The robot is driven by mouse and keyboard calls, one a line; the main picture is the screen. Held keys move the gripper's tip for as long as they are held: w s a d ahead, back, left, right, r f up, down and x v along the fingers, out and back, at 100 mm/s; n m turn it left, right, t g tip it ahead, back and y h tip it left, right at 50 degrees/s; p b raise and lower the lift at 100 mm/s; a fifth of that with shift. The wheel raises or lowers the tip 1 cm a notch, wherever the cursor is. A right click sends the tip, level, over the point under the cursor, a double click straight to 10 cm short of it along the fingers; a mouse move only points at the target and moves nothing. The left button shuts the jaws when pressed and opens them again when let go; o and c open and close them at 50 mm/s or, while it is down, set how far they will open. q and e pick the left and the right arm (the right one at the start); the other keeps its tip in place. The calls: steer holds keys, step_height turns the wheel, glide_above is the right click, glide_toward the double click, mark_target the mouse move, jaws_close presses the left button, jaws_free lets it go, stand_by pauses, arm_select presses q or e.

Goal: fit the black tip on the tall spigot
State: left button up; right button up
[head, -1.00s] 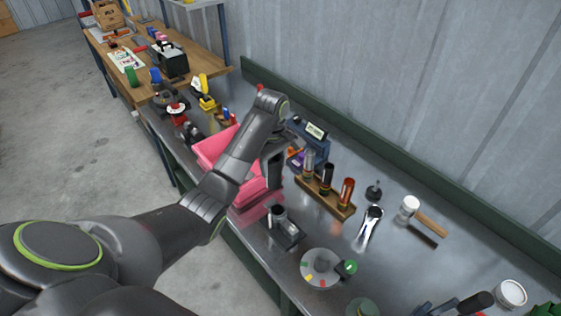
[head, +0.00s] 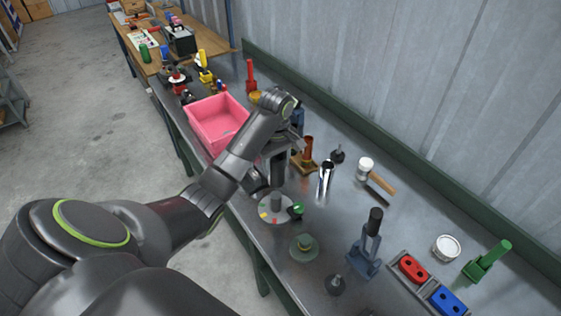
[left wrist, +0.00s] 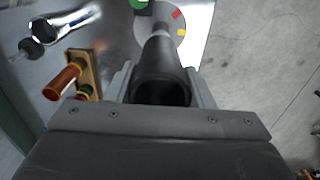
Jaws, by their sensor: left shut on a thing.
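My left gripper (head: 275,183) is shut on the black tip, a dark hollow tube. In the left wrist view the black tip (left wrist: 162,72) lies between the fingers (left wrist: 160,85), open end towards the camera. Its far end points at a round grey disc (left wrist: 171,43) with coloured marks. In the head view the gripper hangs over this disc (head: 268,203); whether the tip touches anything there I cannot tell. I cannot pick out the tall spigot with certainty; my arm hides part of the bench. My right gripper is out of view.
A wooden rack (left wrist: 92,68) holds a copper-coloured tip (head: 307,148). A pink bin (head: 205,126) is behind the arm. Red and blue blocks lie at the front right.

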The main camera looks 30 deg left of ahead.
mark_target(276, 196)
arm_select(q)
steer(key=shift+w+a+f, duration=0.1)
steer(key=shift+a+f, duration=0.15)
steer(key=shift+a, duration=0.2)
steer(key=shift+d+f, duration=0.25)
steer(key=shift+f, duration=0.4)
steer(key=shift+a+f+b, duration=0.1)
steer(key=shift+f+b, duration=0.25)
steer(key=shift+f, duration=2.1)
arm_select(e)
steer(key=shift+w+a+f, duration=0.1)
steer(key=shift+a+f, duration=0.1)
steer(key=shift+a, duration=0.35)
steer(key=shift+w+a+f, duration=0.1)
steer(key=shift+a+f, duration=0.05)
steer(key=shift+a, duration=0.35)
arm_select(q)
steer(key=shift+f, duration=0.25)
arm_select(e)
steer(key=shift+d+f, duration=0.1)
arm_select(q)
steer(key=shift+f, duration=0.75)
steer(key=shift+f+b, duration=0.8)
steer(key=shift+f, duration=1.4)
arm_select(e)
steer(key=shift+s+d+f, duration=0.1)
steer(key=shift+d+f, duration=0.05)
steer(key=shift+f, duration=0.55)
